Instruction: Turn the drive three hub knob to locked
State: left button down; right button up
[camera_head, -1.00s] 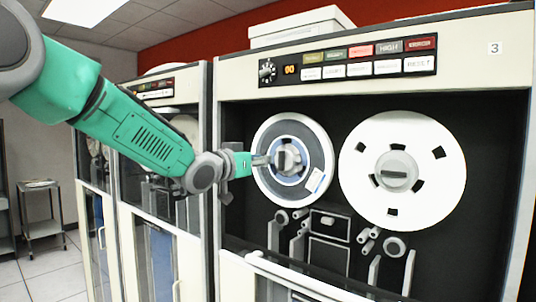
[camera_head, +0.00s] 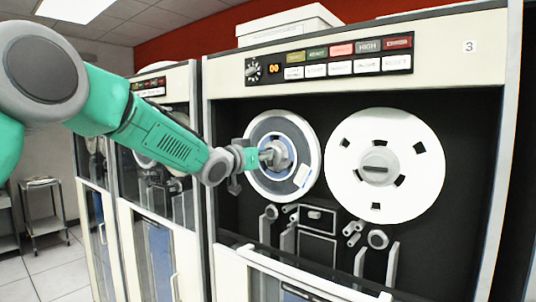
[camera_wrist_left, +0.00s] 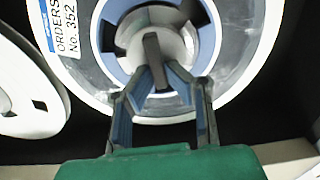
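Drive three (camera_head: 345,94), marked with a 3, carries two tape reels on its dark front. The left reel (camera_head: 306,140) has a grey and blue hub with a hub knob (camera_head: 282,152) that is partly hidden by my left gripper (camera_head: 266,156). In the left wrist view the hub knob (camera_wrist_left: 152,50) has a dark raised bar, nearly upright in the picture. The fingertips of my left gripper (camera_wrist_left: 158,74) lie on either side of the bar's near end and look closed on it. The right reel (camera_head: 345,165) is white, with its own knob (camera_head: 379,163). My right gripper is out of view.
A button panel (camera_head: 330,59) runs along the drive's top. Tape rollers and guides (camera_head: 315,215) sit below the reels. Another drive (camera_head: 150,215) stands at the left, behind my arm. A label (camera_wrist_left: 66,30) on the left reel reads "ORDERS No. 352".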

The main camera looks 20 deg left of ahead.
pick_arm(q)
jog(key=shift+s+d+f+m+b, duration=0.2)
jog(key=shift+m+b, duration=1.55)
jog(key=shift+m, duration=1.25)
jog(key=shift+w+d+f+m+b, duration=0.2)
jog(key=shift+m+b, duration=1.55)
jog(key=shift+m, duration=1.25)
jog(key=shift+s+d+f+m+b, duration=0.15)
jog(key=shift+d+m+b, duration=0.15)
jog(key=shift+m+b, duration=2.1)
jog(key=shift+m+p, duration=0.55)
jog(key=shift+m, duration=0.25)
